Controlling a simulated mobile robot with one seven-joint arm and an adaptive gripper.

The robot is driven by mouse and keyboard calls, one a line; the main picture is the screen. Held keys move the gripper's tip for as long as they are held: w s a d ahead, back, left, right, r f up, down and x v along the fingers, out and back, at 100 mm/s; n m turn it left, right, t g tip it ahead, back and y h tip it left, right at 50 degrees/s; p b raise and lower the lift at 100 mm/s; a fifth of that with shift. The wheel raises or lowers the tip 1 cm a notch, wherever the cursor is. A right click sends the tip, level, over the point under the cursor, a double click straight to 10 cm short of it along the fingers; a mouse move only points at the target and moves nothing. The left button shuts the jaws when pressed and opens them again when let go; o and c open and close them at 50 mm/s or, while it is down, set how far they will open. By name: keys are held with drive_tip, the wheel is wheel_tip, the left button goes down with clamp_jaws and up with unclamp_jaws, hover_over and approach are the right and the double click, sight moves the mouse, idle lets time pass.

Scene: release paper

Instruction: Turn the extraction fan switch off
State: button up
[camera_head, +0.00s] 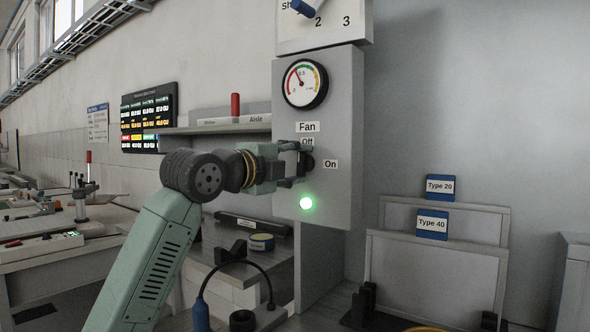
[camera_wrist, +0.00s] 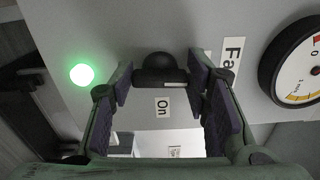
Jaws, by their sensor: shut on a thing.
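The fan switch is a black rotary knob (camera_head: 309,163) on the grey panel. The "Off" label (camera_head: 307,142) is above it, partly covered by my gripper, and the "On" label (camera_head: 330,164) is to its right. My gripper (camera_head: 297,165) reaches the panel from the left. In the wrist view its two fingers stand on either side of the knob (camera_wrist: 158,66), closed on it. A short white mark shows on the knob's near edge; which label it points to is unclear. The green lamp (camera_head: 306,203) below is lit.
A round gauge (camera_head: 304,84) and a blue-handled selector (camera_head: 304,7) are above the switch. A shelf (camera_head: 215,129) and a lower bench with a cable are beside and below my arm. Framed boards labelled Type 20 and Type 40 (camera_head: 432,224) stand at right.

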drive_tip(key=shift+a+n, duration=0.1)
drive_tip(key=shift+n, duration=0.4)
drive_tip(key=o, duration=1.2)
drive_tip(key=shift+c, duration=0.2)
drive_tip(key=v, duration=1.2)
